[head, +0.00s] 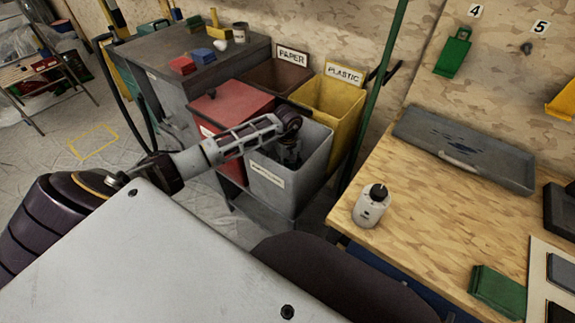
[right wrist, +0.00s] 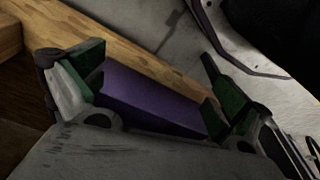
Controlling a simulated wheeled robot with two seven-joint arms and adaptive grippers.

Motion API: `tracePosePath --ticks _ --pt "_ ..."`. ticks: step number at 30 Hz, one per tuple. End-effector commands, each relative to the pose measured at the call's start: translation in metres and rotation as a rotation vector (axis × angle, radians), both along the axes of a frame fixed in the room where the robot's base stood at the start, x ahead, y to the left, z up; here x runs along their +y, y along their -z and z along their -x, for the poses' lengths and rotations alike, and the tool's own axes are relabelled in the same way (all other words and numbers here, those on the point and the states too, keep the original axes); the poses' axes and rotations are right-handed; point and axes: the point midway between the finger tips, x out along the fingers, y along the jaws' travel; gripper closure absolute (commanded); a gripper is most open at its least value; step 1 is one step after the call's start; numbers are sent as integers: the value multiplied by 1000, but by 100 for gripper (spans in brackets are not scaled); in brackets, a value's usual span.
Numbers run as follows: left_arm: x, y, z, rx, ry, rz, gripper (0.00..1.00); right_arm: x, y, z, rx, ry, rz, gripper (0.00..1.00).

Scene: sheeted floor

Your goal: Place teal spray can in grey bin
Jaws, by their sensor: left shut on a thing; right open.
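The grey bin (head: 278,186) stands at the front right of a group of bins in the head view, with a pale label on its front. My left arm reaches over from the left, and my left gripper (head: 290,152) points down inside the bin's opening. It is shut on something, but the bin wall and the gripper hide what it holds. I cannot make out the teal spray can in either view. My right gripper (right wrist: 155,82) is open in the right wrist view, its green-padded fingers wide apart.
A red bin (head: 230,112), a yellow bin (head: 332,108) marked PLASTIC and a brown bin (head: 272,77) marked PAPER adjoin the grey one. A green post (head: 382,75) rises behind. The wooden table (head: 430,215) at right bears a white bottle (head: 371,207) and grey tray (head: 468,150).

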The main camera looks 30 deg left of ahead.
Motion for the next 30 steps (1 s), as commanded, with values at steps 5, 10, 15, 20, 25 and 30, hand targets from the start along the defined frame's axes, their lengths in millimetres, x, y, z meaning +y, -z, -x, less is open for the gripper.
tracePosePath --ticks 5,10,15,20,25,30 --pt "0 -1 0 -1 0 0 83 0 2 4 6 0 0 0" --pt "0 0 0 -1 0 0 83 0 6 9 18 0 1 0" --pt "1 1 0 -1 0 0 83 0 5 12 22 0 1 0" --pt "1 2 0 0 0 -1 50 1 1 11 22 -1 0 0" --pt "0 2 0 0 0 -1 31 1 -4 7 13 -1 -2 0" --pt "0 2 0 0 0 -1 31 1 -5 4 9 -2 -2 0"
